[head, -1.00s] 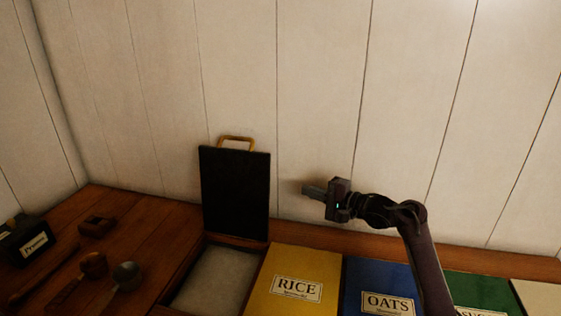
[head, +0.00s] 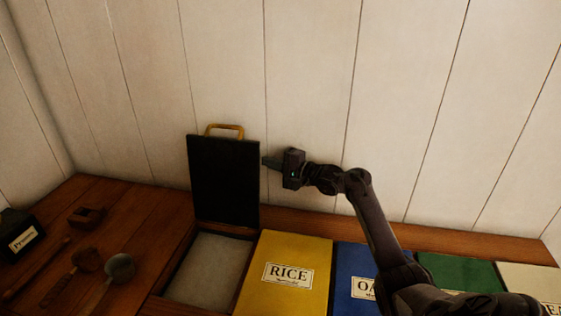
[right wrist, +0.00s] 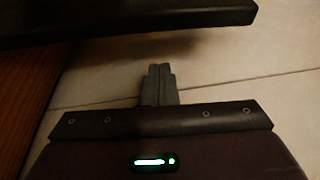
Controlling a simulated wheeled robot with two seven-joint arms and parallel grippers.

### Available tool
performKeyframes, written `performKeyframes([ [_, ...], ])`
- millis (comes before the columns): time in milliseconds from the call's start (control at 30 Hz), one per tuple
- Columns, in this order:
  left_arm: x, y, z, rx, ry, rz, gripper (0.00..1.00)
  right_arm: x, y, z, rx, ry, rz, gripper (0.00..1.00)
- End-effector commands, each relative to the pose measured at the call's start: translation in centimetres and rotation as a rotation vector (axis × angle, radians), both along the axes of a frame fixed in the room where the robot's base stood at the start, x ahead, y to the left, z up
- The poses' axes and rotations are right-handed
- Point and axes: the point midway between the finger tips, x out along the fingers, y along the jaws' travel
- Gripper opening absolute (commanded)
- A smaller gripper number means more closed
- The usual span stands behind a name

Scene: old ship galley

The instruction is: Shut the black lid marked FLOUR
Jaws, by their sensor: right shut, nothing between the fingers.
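The black lid (head: 223,180) stands upright, open, at the back of its bin, with a brass handle (head: 225,128) on its top edge. No FLOUR marking shows on the side facing me. The open bin (head: 208,268) below it holds pale, whitish contents. My right gripper (head: 268,162) is shut and empty, close to the lid's right edge near its upper part. In the right wrist view the shut fingers (right wrist: 160,84) point toward the dark edge of the lid (right wrist: 120,20); I cannot tell whether they touch it. My left gripper is not in view.
Right of the open bin are a yellow RICE lid (head: 287,285), a blue OATS lid (head: 358,262), a green lid (head: 455,272) and a whitish lid (head: 530,281), all shut. Scoops (head: 119,266) and a black labelled box (head: 20,238) lie left. A plank wall (head: 310,80) rises behind.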

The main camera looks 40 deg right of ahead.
Motion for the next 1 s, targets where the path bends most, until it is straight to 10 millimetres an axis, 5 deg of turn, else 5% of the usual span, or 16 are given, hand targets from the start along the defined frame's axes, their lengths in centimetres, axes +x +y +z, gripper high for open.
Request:
performKeyframes([
  [300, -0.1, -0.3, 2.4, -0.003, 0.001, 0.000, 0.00, -2.0, 2.1, 0.6, 0.000, 0.002, -0.001, 0.00],
  [1000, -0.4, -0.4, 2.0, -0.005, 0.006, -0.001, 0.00, -2.2, 2.2, 0.6, -0.032, -0.027, -0.002, 0.00],
])
